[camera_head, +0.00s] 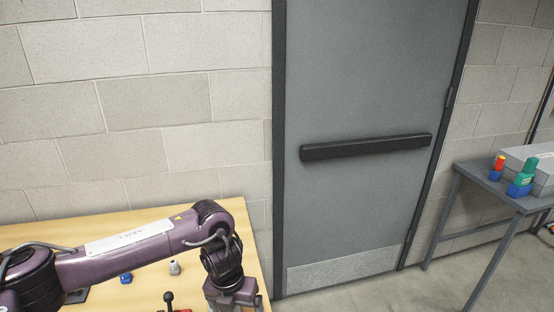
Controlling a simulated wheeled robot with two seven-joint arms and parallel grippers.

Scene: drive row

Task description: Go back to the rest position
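My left arm reaches in from the left, above a light wooden table (60,232). It bends down at the wrist, and my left gripper (236,298) hangs at the bottom edge of the view, over the table's right side. Its fingertips are cut off or hidden, so I cannot tell whether it is open or holds anything. My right arm and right gripper are not in view.
A small blue object (126,278), a pale bottle-like piece (174,268) and a black-knobbed lever (168,298) sit below my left arm. A closed grey door (370,80) has a black push bar (366,147). A grey table (480,174) at right bears colored pieces and a grey case (535,158).

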